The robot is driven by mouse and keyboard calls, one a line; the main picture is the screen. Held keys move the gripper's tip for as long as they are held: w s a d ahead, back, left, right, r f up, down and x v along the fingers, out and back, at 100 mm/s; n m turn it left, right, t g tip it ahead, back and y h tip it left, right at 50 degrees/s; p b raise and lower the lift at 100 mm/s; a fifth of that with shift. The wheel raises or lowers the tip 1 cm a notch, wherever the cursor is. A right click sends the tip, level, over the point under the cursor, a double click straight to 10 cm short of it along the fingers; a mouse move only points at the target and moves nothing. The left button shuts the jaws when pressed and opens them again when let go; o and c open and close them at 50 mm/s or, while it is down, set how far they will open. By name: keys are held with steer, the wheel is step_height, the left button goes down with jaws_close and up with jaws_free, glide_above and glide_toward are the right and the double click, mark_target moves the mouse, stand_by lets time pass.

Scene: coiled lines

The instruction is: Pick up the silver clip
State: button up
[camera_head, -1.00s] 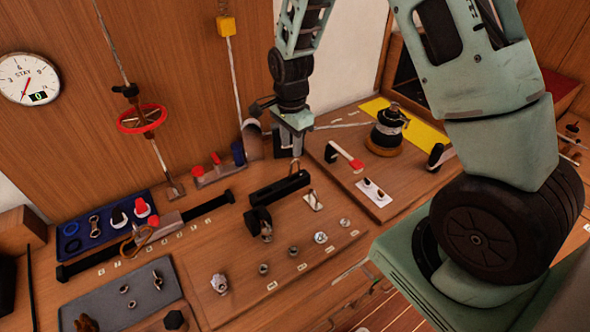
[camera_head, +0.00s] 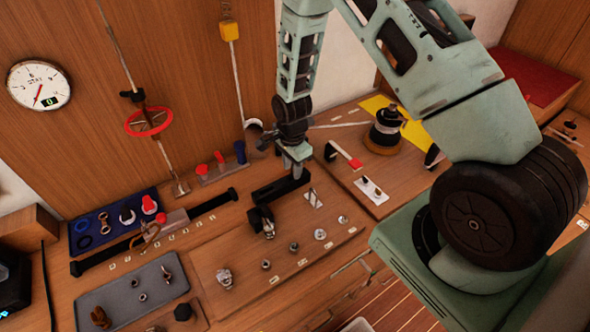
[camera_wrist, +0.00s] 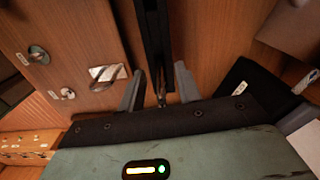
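My gripper (camera_head: 297,174) is above the far end of a black bar (camera_head: 272,192) on the bench. In the wrist view its two grey fingers (camera_wrist: 160,92) stand apart, one on each side of the bar (camera_wrist: 155,45). A small, thin silver piece (camera_wrist: 161,98) shows between the fingers at the end of the bar; it may be the silver clip, but it is too small to tell. Another slim metal piece lies on a white plate (camera_head: 313,198) beside the bar; this plate also shows left of the fingers in the wrist view (camera_wrist: 108,73).
A row of small metal fittings (camera_head: 294,247) lies in front of the bar. A blue tray (camera_head: 85,242) and a grey mat (camera_head: 106,305) with parts are at left. A black winch (camera_head: 385,128) and a red-tipped lever (camera_head: 345,155) stand right of my gripper.

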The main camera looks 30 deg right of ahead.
jaws_close()
steer(key=shift+r, duration=0.15)
